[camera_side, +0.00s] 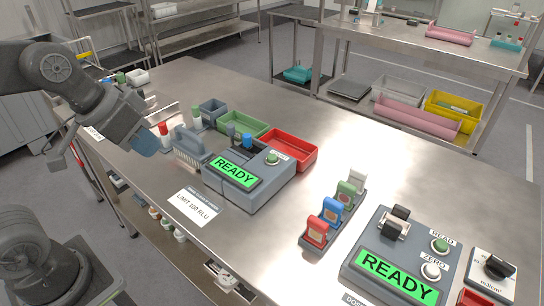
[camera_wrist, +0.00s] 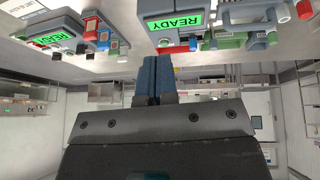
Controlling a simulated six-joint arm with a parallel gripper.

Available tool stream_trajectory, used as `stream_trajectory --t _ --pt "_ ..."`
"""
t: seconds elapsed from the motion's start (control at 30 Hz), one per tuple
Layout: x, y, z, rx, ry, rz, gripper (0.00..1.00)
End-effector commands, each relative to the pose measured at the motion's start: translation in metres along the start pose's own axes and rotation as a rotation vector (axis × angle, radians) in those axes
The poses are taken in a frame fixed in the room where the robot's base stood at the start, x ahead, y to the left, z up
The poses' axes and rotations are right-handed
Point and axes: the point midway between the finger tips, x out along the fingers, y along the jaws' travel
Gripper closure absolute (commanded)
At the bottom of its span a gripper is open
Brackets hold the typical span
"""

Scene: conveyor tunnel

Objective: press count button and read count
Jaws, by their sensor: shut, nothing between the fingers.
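A grey counter unit (camera_side: 240,190) with a green READY display (camera_side: 236,166) sits mid-table in the side view. A green button (camera_side: 272,157) is on its top right; its small label is too blurred to read. A second grey unit (camera_side: 385,262) at the lower right also shows READY and has a green READ button (camera_side: 439,244) and a white ZERO button (camera_side: 431,271). My gripper (camera_side: 146,144) is at the left, above the table edge, apart from both units. In the wrist view its blue fingers (camera_wrist: 155,68) are together and empty, with READY displays beyond them.
A grey comb-like rack (camera_side: 188,147) stands between my gripper and the counter unit. Green (camera_side: 243,123) and red (camera_side: 293,148) trays lie behind it. A "LIMIT 100 RLU" card (camera_side: 193,205) lies in front.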

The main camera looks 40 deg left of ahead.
Motion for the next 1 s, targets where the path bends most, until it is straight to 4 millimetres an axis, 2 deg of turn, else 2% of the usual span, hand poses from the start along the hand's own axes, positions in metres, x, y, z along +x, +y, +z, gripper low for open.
stream_trajectory --t 0.2,0.37,0.6,0.8,1.0 --pt "0.025 0.022 -0.065 0.011 -0.018 0.179 1.00" --pt "0.052 0.031 -0.113 0.002 -0.003 0.290 1.00" --pt "0.109 0.032 -0.177 -0.040 0.043 0.408 1.00" --pt "0.152 0.025 -0.209 -0.078 0.082 0.452 1.00" --pt "0.171 0.020 -0.221 -0.095 0.101 0.465 1.00"
